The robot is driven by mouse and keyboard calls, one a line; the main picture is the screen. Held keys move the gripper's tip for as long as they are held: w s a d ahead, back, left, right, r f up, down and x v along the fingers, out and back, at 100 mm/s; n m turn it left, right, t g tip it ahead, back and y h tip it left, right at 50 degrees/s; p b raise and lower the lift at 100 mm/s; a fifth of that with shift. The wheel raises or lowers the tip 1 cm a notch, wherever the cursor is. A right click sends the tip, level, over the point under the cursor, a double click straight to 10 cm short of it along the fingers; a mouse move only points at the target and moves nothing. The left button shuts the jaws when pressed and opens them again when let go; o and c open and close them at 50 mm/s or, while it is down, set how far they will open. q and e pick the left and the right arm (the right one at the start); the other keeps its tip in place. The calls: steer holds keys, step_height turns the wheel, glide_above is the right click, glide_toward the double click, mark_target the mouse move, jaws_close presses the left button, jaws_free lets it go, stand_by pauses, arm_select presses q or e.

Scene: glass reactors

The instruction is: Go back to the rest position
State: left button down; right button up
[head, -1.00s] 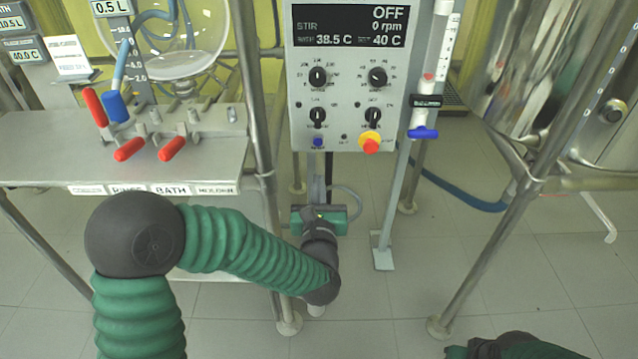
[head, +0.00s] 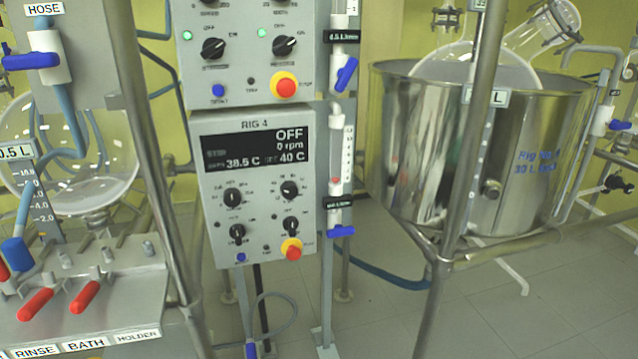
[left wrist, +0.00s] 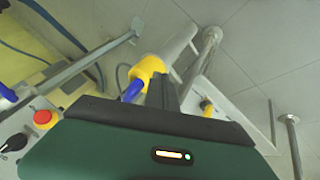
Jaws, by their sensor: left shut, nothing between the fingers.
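In the wrist view a red button (left wrist: 43,117) shows at the left, near the gripper. My right gripper is not in view.
A steel tub (head: 400,140) on a pipe frame stands at the right. A bench (head: 100,300) with red-handled valves is at the lower left. Frame posts (head: 160,170) stand close to the control box. Tiled floor (head: 520,310) is open at the lower right.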

arm_select(q)
steer(key=s+a+r+m+g+p, duration=0.1)
steer(key=s+a+m+g+p, duration=0.1)
steer(key=s+m, duration=0.25)
steer(key=s+a+r+m+g+p, duration=0.2)
steer(key=s+m, duration=0.2)
steer(key=s, duration=0.2)
step_height(320, 180, up, 35)
steer(key=p, duration=3.5)
steer(key=shift+n+y, duration=0.35)
steer(key=shift+y, duration=0.05)
steer(key=shift+w, duration=0.1)
